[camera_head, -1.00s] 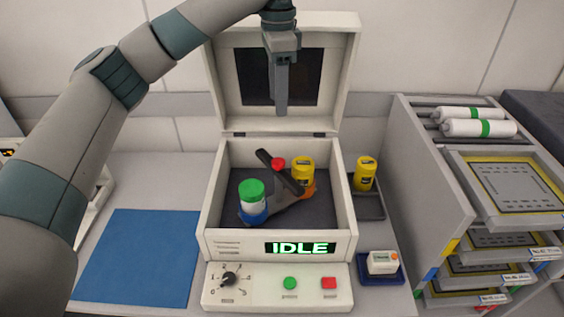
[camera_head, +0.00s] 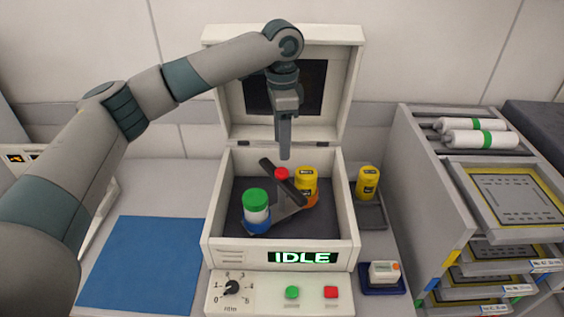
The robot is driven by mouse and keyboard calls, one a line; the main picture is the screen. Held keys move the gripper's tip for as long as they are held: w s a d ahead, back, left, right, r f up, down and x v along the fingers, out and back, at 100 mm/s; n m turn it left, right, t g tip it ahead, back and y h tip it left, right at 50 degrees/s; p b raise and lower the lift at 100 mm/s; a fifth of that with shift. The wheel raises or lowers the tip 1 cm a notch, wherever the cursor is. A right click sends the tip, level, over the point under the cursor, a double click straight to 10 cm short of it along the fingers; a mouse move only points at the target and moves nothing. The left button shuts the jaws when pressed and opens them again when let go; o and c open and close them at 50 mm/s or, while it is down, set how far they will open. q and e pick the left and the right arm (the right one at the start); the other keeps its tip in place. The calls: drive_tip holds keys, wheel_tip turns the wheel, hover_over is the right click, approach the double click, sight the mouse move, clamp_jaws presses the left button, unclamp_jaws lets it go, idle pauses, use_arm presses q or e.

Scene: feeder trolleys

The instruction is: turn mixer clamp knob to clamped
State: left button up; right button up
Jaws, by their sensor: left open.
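The mixer (camera_head: 213,246) is a white box with its lid up and an IDLE display on its front. Inside, a grey arm carries a white jar with a green cap (camera_head: 256,205) in a blue holder at the left end. A yellow jar (camera_head: 305,182) sits in an orange holder at the right end. Between them are a red knob top (camera_head: 281,173) and a slanted dark bar (camera_head: 283,181); which part is the clamp knob is hard to tell. My left gripper (camera_head: 285,152) is open, empty, pointing down just above the red top, apart from it. My right gripper is out of view.
The raised lid (camera_head: 352,80) stands behind my left gripper. The front panel has a dial (camera_head: 231,287), a green button (camera_head: 292,292) and a red button (camera_head: 331,292). Another yellow jar (camera_head: 368,182) stands right of the mixer. A blue mat (camera_head: 145,262) lies clear at left.

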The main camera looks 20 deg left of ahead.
sight(282, 171)
use_arm(q)
wheel_tip(282, 171, down, 7)
drive_tip(key=shift+r+p, duration=0.1)
drive_tip(key=shift+p, duration=0.6)
drive_tip(key=shift+f, duration=0.85)
drive_tip(key=c, duration=0.3)
clamp_jaws()
